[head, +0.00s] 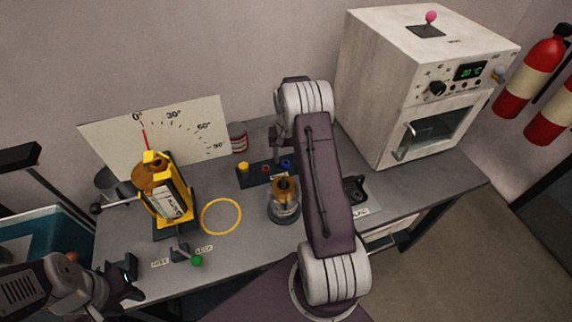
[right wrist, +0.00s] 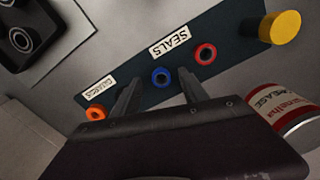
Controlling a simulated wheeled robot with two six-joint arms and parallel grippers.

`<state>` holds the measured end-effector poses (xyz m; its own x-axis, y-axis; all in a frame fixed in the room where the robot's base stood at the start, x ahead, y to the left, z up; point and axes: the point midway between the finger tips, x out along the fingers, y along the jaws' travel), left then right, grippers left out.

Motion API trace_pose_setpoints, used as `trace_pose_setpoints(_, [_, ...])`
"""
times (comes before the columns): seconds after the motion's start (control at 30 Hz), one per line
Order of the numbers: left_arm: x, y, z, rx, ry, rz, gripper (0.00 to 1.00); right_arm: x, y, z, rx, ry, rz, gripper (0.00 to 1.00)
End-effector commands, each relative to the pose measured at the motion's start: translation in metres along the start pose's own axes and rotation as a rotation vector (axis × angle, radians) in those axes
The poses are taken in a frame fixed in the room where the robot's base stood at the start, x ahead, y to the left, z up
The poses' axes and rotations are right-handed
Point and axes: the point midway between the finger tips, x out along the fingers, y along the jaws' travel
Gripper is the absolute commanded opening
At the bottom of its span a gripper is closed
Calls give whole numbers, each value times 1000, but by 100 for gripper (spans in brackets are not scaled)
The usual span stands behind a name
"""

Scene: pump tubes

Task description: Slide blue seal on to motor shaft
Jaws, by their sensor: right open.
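The blue seal (right wrist: 161,76) sits on a dark strip labelled SEALS, between a red seal (right wrist: 205,54) and an orange ring (right wrist: 96,113). The blue seal also shows in the head view (head: 286,164). My right gripper (right wrist: 159,80) is open, its fingers on either side of the blue seal in the picture; I cannot tell if they touch it. A copper-coloured motor-like part (head: 285,190) stands upright in a round grey holder; I cannot make out its shaft clearly. My left gripper (head: 130,277) is at the table's front left, apart from these; its jaw gap is unclear.
A yellow fixture (head: 165,200) with a copper body stands before an angle scale board (head: 205,125). A yellow ring (head: 221,216) lies beside it. A green-knobbed lever (head: 196,260) is in front. A grease can (head: 238,138) stands behind the strip. An oven (head: 420,90) stands right.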

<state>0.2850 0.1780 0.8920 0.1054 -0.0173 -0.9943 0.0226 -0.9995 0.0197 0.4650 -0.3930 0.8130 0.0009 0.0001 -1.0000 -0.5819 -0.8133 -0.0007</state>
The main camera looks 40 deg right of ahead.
Motion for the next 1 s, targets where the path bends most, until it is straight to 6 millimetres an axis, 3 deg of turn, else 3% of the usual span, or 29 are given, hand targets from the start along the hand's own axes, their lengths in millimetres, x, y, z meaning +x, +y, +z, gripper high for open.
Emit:
trace_pose_setpoints(0.1, [1, 0, 0, 0, 0, 0, 36, 13, 0, 0, 0, 0, 0, 51])
trace_pose_setpoints(0.33, [1, 0, 0, 0, 0, 0, 36, 14, 0, 0, 0, 1, 0, 49])
trace_pose_setpoints(0.5, [1, 0, 0, 0, 0, 0, 36, 14, 0, 0, 0, 1, 0, 1])
trace_pose_setpoints(0.83, [1, 0, 0, 0, 0, 0, 36, 12, 0, 0, 0, 2, 0, 0])
trace_pose_setpoints(1.0, [0, 0, 0, 0, 0, 0, 36, -6, -1, -1, 0, 5, -1, 0])
